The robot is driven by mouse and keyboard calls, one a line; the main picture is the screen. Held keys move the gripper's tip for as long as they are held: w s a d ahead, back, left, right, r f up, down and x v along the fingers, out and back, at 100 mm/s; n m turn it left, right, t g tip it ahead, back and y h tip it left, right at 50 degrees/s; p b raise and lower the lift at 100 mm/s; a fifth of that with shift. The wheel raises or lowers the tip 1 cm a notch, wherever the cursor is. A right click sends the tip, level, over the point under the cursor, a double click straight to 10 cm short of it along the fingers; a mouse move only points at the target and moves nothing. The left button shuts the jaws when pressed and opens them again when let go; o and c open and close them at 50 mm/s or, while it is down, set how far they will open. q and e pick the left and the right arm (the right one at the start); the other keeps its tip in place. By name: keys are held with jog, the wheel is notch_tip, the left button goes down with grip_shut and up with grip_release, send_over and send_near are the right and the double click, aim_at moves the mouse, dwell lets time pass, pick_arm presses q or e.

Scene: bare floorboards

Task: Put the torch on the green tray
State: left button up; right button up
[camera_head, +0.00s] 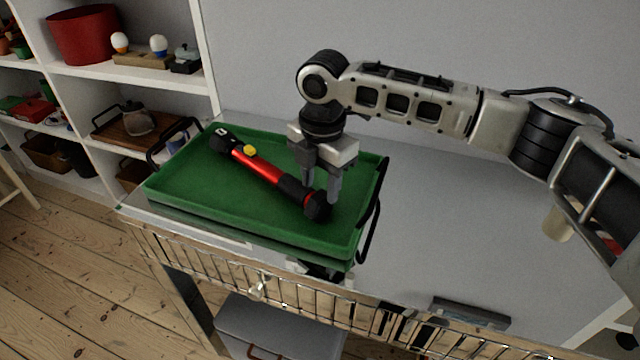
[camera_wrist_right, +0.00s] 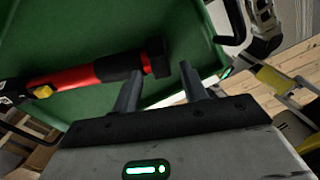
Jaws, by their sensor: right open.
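The torch (camera_head: 262,172) is red with black ends and a yellow button. It lies diagonally on the green tray (camera_head: 172,186), its thicker black end toward the tray's right front. The torch also shows in the right wrist view (camera_wrist_right: 90,76), along with the tray's green floor (camera_wrist_right: 110,25). My right gripper (camera_head: 322,190) points down over the tray at the torch's near black end. Its fingers are apart in the right wrist view (camera_wrist_right: 160,88), with the torch's end just beyond them. I cannot tell whether a finger touches the torch.
The tray has black handles and stands on a grey-topped cabinet (camera_head: 440,235) with a wire front rail. White shelves (camera_head: 125,80) with a red pot (camera_head: 84,36) stand at left.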

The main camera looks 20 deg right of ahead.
notch_tip(320, 180, up, 11)
jog(key=shift+s, duration=0.15)
jog(key=shift+d, duration=0.1)
